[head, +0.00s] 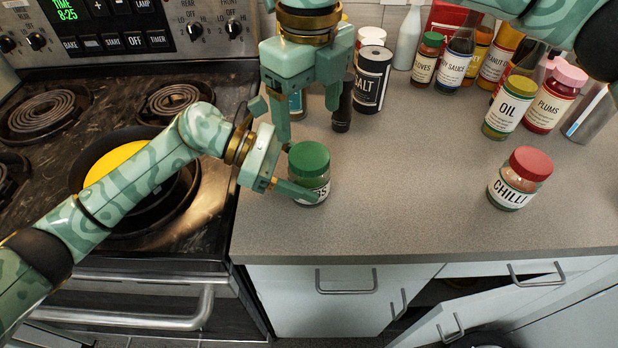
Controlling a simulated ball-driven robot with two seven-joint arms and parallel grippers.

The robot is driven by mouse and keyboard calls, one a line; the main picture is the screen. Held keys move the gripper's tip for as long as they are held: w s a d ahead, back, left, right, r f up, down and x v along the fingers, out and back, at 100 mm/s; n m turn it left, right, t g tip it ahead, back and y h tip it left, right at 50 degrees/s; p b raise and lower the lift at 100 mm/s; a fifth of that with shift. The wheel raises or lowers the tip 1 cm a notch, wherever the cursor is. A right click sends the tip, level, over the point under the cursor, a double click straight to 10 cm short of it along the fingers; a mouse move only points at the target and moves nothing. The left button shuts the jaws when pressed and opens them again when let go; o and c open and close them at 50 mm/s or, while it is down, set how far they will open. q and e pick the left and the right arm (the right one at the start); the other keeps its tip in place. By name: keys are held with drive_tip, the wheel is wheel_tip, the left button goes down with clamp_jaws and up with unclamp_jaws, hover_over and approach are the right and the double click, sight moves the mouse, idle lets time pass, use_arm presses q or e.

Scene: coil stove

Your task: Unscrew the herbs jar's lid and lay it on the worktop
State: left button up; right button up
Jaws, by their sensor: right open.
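The herbs jar (322,190) stands upright on the grey worktop (400,205), near its left edge by the stove. Its green lid (309,158) is on top. Only the end of its label shows. My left gripper (303,186) reaches in from the left and is shut on the jar's body, one finger across its front; the far finger is hidden. My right gripper (307,112) points down above and behind the jar. Its fingers are apart and empty, and the left fingertip is close to the lid's left side.
A chilli jar (519,180) stands to the right, with oil (508,110) and plums (553,100) jars behind it. A salt canister (372,80) and a dark bottle (343,105) stand behind. The worktop between herbs and chilli is clear. A pan (185,190) sits on the stove.

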sight(309, 154)
use_arm(q)
clamp_jaws()
use_arm(e)
drive_tip(key=shift+w+r, duration=0.1)
drive_tip(key=shift+c, duration=0.4)
drive_tip(key=w+a+r+m+t+y, duration=0.1)
drive_tip(key=w+a+r+m+t, duration=0.2)
drive_tip(key=m, duration=1.1)
drive_tip(key=s+d+f+m+g, duration=0.1)
drive_tip(key=f+m, duration=0.1)
drive_tip(key=s+d+f+m+g+h, duration=0.1)
drive_tip(key=s+d+f+m+g, duration=0.1)
wheel_tip(309, 154, down, 7)
drive_tip(key=shift+f, duration=0.1)
